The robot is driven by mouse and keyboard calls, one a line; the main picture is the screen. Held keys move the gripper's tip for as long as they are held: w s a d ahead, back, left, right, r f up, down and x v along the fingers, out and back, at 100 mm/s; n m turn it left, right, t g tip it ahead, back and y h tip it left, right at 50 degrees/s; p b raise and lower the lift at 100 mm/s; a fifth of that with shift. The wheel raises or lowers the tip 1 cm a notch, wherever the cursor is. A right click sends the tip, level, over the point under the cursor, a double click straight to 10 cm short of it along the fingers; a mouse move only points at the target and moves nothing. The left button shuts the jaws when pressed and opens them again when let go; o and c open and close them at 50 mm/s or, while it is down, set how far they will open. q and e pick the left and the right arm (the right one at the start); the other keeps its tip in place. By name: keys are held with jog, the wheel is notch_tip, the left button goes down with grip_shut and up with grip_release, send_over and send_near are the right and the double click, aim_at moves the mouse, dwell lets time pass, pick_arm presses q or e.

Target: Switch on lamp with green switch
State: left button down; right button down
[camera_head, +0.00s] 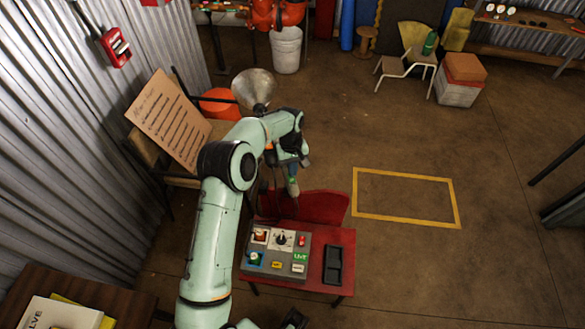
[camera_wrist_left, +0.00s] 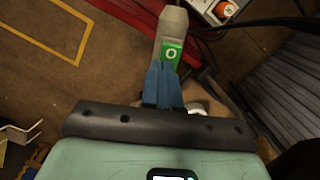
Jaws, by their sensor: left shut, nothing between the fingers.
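A grey handheld switch body with a green rocker marked with a white ring (camera_wrist_left: 172,52) is in front of my left gripper in the left wrist view. My left gripper (camera_wrist_left: 163,68) has its blue fingers shut and empty, with the tips at the near edge of the green rocker; whether they touch it I cannot tell. In the head view the left gripper (camera_head: 290,172) points down above the red chair, and the grey switch body (camera_head: 293,188) shows just below it. A metal cone shade (camera_head: 254,88), perhaps the lamp, stands behind my arm. No glow shows on it.
A sign board (camera_head: 168,120) leans at the left. The floor inside the yellow outline (camera_head: 405,175) is clear.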

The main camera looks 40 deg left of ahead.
pick_arm(q)
jog(key=shift+s+d+f, duration=0.6)
jog(key=shift+d, duration=0.05)
jog(key=shift+d+r, duration=0.1)
jog(key=shift+r, duration=0.25)
notch_tip(320, 180, up, 14)
jog(key=w+a+p, duration=0.1)
jog(key=a, duration=0.1)
jog(key=shift+w+a, duration=0.15)
jog(key=shift+w, duration=0.1)
jog(key=shift+f, duration=0.15)
